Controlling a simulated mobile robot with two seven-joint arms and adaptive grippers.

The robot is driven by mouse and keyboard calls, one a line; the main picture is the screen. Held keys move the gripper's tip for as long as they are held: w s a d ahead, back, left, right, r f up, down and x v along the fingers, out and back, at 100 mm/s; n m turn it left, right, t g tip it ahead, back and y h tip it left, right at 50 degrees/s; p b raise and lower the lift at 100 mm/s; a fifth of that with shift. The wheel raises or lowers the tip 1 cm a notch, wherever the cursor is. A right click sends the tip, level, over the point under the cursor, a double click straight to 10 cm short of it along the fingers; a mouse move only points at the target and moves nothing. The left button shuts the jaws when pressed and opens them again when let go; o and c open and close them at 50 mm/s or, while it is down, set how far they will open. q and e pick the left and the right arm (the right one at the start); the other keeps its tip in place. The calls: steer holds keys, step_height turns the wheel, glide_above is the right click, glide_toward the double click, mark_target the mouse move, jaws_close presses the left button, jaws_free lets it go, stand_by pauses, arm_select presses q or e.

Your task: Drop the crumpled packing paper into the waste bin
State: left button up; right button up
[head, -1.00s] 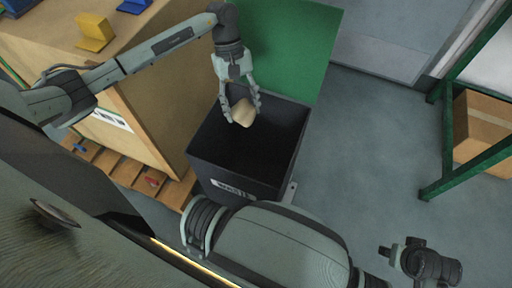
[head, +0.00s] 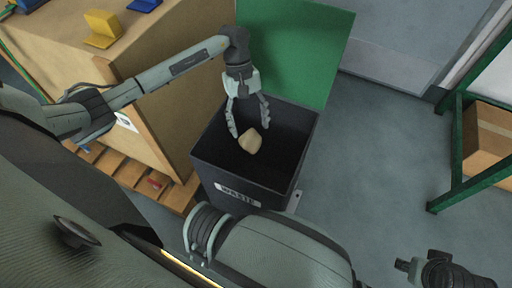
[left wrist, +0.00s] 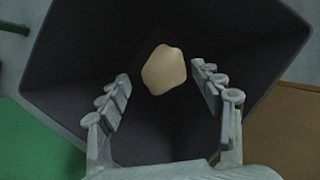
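The crumpled packing paper (head: 250,141) is a small tan lump. It shows below my left gripper's fingertips, within the opening of the dark waste bin (head: 239,182), which has a "WASTE" label on its front. My left gripper (head: 250,120) is open over the bin, its fingers spread. In the left wrist view the paper (left wrist: 164,70) lies beyond and between the open fingertips (left wrist: 162,85), apart from both, with the dark bin walls (left wrist: 75,70) around it. I cannot tell whether the paper is falling or resting. My right gripper's fingers cannot be made out in the head view.
A wooden crate-like box (head: 150,75) with yellow and blue pieces on top stands left of the bin. A green panel (head: 305,50) is behind the bin. A green-framed rack (head: 450,150) with a cardboard box (head: 490,135) stands at right. The grey floor between is clear.

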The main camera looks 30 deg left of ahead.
arm_select(q)
steer(key=shift+o, duration=0.5)
steer(key=shift+a+r, duration=0.1)
steer(key=shift+r, duration=0.1)
steer(key=v, duration=1.1)
steer(key=shift+r, duration=0.3)
steer(key=shift+f, duration=0.1)
